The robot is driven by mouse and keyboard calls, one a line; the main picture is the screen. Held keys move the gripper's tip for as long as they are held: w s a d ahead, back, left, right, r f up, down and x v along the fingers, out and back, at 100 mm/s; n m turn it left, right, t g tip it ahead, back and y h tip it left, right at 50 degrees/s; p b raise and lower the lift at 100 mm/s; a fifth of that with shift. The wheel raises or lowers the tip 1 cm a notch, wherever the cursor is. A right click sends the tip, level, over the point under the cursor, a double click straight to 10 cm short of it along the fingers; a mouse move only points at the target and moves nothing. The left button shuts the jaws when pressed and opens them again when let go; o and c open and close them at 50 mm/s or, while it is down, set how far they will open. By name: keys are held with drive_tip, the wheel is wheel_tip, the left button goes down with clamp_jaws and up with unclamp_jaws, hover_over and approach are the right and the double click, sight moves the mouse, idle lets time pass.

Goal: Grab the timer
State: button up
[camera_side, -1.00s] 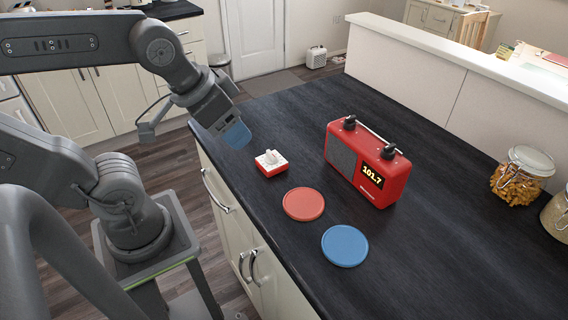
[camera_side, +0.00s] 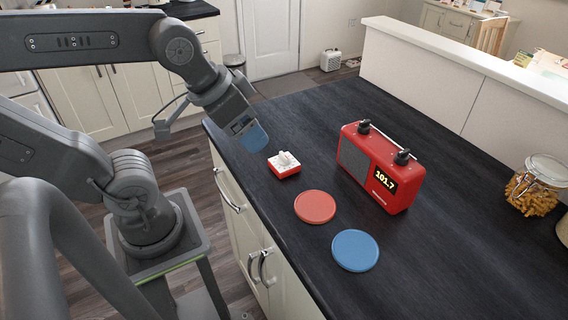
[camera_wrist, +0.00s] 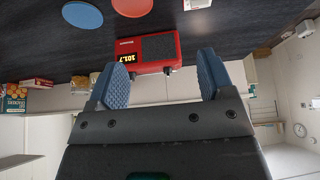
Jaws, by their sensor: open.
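The timer (camera_side: 284,165) is a small red box with a white top and a white knob. It stands on the dark counter near its left edge. In the wrist view only a part of it (camera_wrist: 197,4) shows, at the top edge. My gripper (camera_side: 252,137) has blue finger pads. It is above and a little left of the timer in the side view, apart from it. In the wrist view the two pads stand wide apart with nothing between them in the grip (camera_wrist: 160,82).
A red radio (camera_side: 381,168) stands right of the timer, its display reading 101.7. A red disc (camera_side: 315,207) and a blue disc (camera_side: 355,251) lie in front on the counter (camera_side: 450,270). A glass pasta jar (camera_side: 536,186) is at the right. A low white wall (camera_side: 470,85) runs behind.

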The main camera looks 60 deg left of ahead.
drive_tip(key=o, duration=0.4)
drive_tip(key=shift+c, duration=0.2)
drive_tip(key=m+g, duration=0.6)
drive_tip(key=m, duration=1.2)
hover_over(284, 155)
wheel_tip(284, 155, down, 5)
drive_tip(key=f, duration=0.8)
drive_tip(key=shift+d+f, duration=0.1)
drive_tip(key=shift+d, duration=0.15)
drive_tip(key=shift+a+f, duration=0.15)
drive_tip(key=shift+f, duration=1.2)
drive_tip(key=shift+a+f, duration=0.15)
drive_tip(key=shift+f, duration=1.15)
